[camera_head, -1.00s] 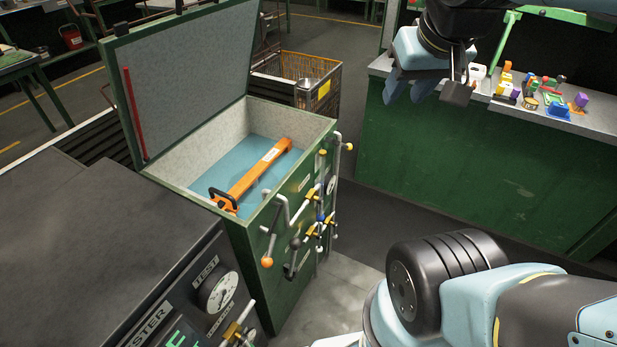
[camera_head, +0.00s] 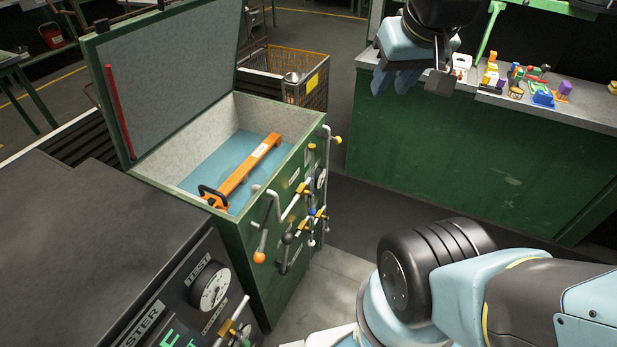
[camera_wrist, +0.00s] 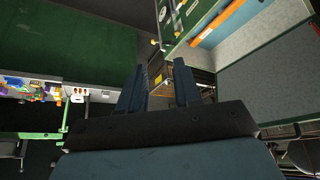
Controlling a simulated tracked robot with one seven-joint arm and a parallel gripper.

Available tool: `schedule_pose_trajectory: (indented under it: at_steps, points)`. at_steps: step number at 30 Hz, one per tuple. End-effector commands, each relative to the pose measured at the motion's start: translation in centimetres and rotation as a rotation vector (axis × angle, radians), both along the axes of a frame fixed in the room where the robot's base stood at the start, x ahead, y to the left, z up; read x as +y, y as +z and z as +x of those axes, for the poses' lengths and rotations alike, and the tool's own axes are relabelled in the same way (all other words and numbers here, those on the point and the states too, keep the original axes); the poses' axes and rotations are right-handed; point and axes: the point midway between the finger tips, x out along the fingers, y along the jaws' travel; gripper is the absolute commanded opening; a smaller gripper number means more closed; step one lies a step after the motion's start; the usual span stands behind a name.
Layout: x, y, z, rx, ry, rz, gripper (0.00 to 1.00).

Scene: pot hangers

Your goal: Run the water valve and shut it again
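The valves and pipes (camera_head: 298,208) are on the front of a green tank (camera_head: 262,255). They include yellow fittings, a lever with an orange knob (camera_head: 259,257), a dark knob (camera_head: 287,238) and a small blue part (camera_head: 319,213). I cannot tell which one is the water valve, or whether it is open. My gripper (camera_head: 397,82) is well above and to the right of these valves, in front of the far bench, touching nothing. The wrist view shows its two fingers (camera_wrist: 160,90) apart with nothing between them. That view shows part of the tank at the top.
The tank's lid (camera_head: 165,75) stands open, with an orange bar (camera_head: 245,170) inside. A black tester cabinet (camera_head: 90,235) with a dial is at the left. A wire crate (camera_head: 262,80) stands behind. A green bench (camera_head: 450,150) holds small coloured parts. Floor shows between tank and bench.

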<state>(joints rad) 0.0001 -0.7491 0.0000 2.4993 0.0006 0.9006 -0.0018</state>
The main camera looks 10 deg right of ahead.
Motion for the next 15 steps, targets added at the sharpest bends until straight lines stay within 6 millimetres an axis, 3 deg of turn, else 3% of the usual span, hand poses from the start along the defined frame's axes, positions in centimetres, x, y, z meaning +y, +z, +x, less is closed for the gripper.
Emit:
schedule_pose_trajectory:
  at_steps: [10, 15]
  points:
    - [0.3, -0.8, 3.1, 0.075, 0.098, -0.018, 0.0]
    - [0.5, -1.7, 5.6, 0.129, 0.18, -0.027, 0.0]
